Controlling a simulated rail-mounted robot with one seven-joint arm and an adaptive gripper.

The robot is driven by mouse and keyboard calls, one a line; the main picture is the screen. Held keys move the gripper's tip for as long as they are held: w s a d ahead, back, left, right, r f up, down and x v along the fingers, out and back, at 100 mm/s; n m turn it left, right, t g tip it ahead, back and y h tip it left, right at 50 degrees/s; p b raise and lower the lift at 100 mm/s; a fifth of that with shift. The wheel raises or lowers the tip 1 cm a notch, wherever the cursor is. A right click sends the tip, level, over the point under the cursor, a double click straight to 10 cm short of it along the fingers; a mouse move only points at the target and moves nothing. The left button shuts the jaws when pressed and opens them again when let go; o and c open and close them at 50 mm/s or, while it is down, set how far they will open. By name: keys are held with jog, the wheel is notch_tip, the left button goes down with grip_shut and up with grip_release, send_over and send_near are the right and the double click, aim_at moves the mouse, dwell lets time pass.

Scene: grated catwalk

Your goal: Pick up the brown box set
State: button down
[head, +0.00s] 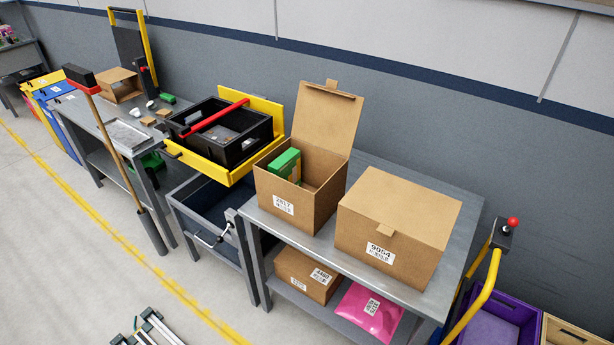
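Several brown cardboard boxes are in the head view, and I cannot tell which the task means by the set. A large closed box (395,225) labelled 9054 stands on the right of the grey table (445,285). To its left stands an open box (290,203) with its lid raised and a green box (285,164) inside. A smaller closed box (308,273) lies on the shelf below.
A pink package (369,312) lies on the lower shelf. A black bin (240,143) in a yellow tray is left of the open box. A yellow handle (475,303) and purple crate (510,312) stand at the right. Open floor (60,260) lies at lower left.

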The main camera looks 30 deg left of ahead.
jog(key=shift+c, duration=2.3)
grip_release()
